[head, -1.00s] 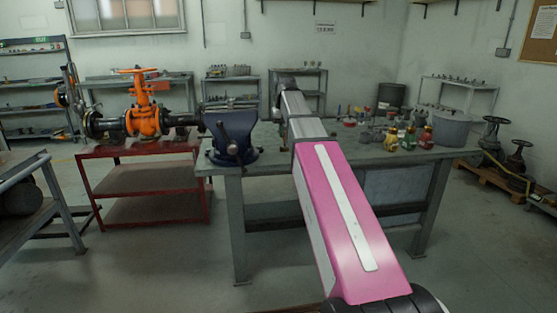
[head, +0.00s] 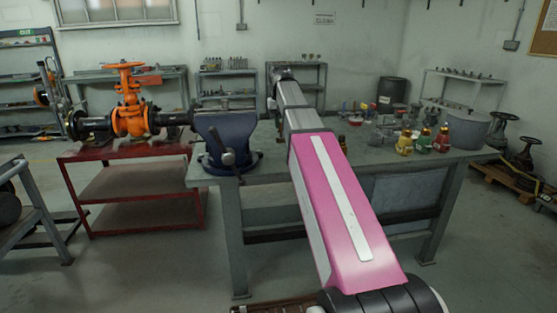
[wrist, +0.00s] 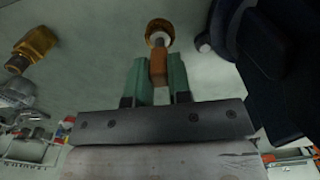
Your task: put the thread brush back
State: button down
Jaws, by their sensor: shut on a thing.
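The thread brush (wrist: 158,66) shows in the wrist view with an orange-brown handle, a pale collar and a round brassy-brown head. My gripper (wrist: 157,82) has its two green fingers closed on the handle from either side. The brush head points away from the gripper, over the grey-green bench top (wrist: 95,50). I cannot tell whether it touches the bench. In the head view my arm hides the gripper and the brush.
A dark blue vise (head: 228,140) stands on the bench's left end; in the wrist view it is close on the right (wrist: 285,45). A brass fitting (wrist: 36,44) lies to the left. Coloured bottles (head: 424,140) and a grey bucket (head: 467,130) stand at the bench's right.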

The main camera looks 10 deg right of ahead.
jog(key=shift+w+f, duration=0.15)
jog(key=shift+f, duration=4.85)
jog(key=shift+f, duration=0.15)
jog(key=c, duration=1.1)
grip_release()
jog(key=shift+o, duration=0.2)
notch_tip(320, 180, up, 12)
jog(key=shift+r, duration=0.2)
